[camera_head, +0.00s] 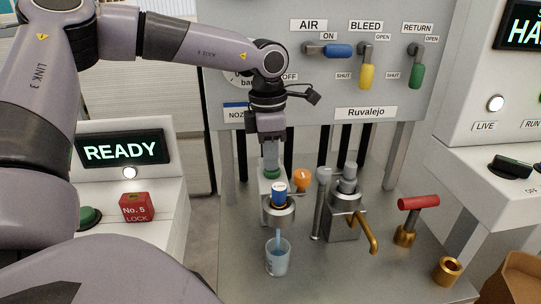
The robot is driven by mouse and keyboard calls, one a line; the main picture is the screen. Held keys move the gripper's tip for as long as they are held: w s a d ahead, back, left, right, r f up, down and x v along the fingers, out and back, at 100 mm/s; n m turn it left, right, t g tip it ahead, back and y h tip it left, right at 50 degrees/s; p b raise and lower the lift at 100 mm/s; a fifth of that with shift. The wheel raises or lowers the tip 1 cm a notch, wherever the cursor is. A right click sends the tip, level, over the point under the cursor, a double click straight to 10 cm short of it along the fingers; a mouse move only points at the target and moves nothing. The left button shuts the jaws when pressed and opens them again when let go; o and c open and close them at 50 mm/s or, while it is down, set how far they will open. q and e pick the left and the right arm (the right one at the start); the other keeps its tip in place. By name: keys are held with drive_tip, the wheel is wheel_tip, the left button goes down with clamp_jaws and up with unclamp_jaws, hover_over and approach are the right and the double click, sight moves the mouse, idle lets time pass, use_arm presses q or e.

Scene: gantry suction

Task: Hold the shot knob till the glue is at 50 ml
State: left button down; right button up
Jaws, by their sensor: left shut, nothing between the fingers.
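My left gripper (270,158) points straight down, shut and empty. Its tips are at or just above a green knob (271,174) on a grey dispenser block; I cannot tell whether they touch. A blue cap (279,194) with a small white label sits in the metal nozzle ring in front; the label is too small to read, so I cannot tell which is the shot knob. A pale blue stream runs from the nozzle into a clear cup (277,260) below. The cup holds some blue liquid; its level marks are not readable. My right gripper is out of view.
An orange knob (302,180), a brass spout (365,232) and a red-handled valve (417,203) stand to the right. Blue, yellow and green levers (367,76) are on the panel above.

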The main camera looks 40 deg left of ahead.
use_arm(q)
drive_tip(key=shift+s+f, duration=0.2)
drive_tip(key=shift+f, duration=0.1)
idle(0.6)
wheel_tip(320, 180, up, 5)
drive_tip(key=p, duration=0.3)
drive_tip(key=shift+a, duration=0.15)
wheel_tip(320, 180, up, 10)
drive_tip(key=b, duration=0.1)
drive_tip(key=shift+w+a+f, duration=0.15)
drive_tip(key=shift+a+f, duration=0.05)
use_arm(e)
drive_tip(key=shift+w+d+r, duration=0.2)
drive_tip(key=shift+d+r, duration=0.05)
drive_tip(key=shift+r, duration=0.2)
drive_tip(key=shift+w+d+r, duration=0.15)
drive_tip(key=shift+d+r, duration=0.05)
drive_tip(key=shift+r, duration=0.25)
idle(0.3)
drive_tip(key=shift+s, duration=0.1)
